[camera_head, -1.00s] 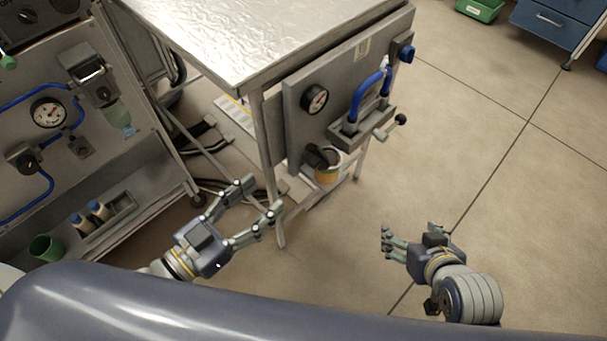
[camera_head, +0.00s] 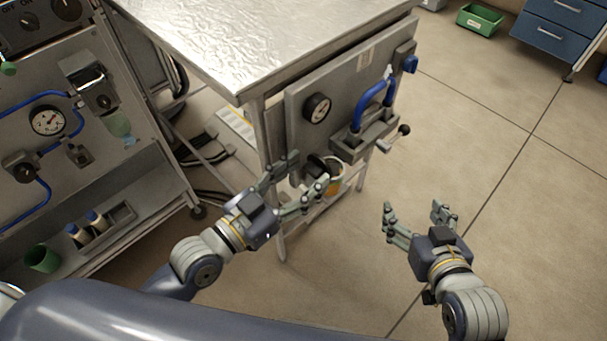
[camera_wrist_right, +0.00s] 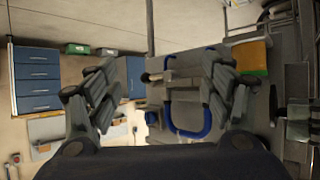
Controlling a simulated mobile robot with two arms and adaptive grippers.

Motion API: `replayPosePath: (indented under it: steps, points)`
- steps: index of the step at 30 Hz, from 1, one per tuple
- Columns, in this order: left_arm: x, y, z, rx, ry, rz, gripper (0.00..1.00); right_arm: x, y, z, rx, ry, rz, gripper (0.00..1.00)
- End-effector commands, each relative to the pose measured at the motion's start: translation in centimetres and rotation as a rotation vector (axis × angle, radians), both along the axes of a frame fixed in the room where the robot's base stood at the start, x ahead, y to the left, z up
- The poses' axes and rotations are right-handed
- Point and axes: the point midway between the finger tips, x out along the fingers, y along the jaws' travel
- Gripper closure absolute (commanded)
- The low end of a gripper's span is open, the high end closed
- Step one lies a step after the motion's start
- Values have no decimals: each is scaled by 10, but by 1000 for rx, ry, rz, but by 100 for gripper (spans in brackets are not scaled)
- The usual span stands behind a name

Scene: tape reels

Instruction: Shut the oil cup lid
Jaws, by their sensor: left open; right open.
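The oil cup (camera_head: 336,184), with a pale rim and a yellow band, hangs low on the grey panel of the metal-topped table. Its dark lid (camera_head: 316,165) stands up open at the left of the rim. My left gripper (camera_head: 304,171) is open, with its fingers close to the lid and partly covering lid and cup. I cannot tell whether they touch. My right gripper (camera_head: 413,208) is open and empty over the floor, to the right of the cup. Its fingers also frame the right wrist view (camera_wrist_right: 160,85), where the cup's orange and green side (camera_wrist_right: 250,58) shows.
A sloped control console (camera_head: 75,150) stands at the left.

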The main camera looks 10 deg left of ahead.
Motion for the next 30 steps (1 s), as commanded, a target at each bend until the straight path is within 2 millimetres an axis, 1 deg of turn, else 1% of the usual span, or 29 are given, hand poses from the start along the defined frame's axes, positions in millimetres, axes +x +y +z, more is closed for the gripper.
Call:
replayPosePath:
  steps: [3,10,11,12,14,15,16,23,24,26,30]
  points:
    - [3,-2,0,-1,1,0,47,1,1,1,2,-9,1,26]
    - [3,-3,0,0,1,0,47,1,1,2,2,-9,1,26]
    - [3,-3,0,0,1,-1,51,1,1,1,2,-9,1,26]
    - [3,-3,0,0,1,-1,60,1,1,1,2,-9,1,26]
    - [3,-2,0,0,1,0,74,1,1,1,2,-9,1,26]
    - [3,-2,0,0,1,0,83,1,1,1,2,-8,1,26]
    - [3,-2,0,0,1,0,90,1,1,1,2,-8,1,26]
    - [3,-2,1,2,3,0,91,0,1,3,1,-2,1,26]
    - [3,-3,2,5,6,0,91,-2,-1,0,-5,19,-1,26]
    - [4,-3,4,9,14,0,91,-9,-5,-12,-19,84,-6,26]
    - [5,-4,7,24,35,0,91,-32,-14,-38,-57,252,-17,26]
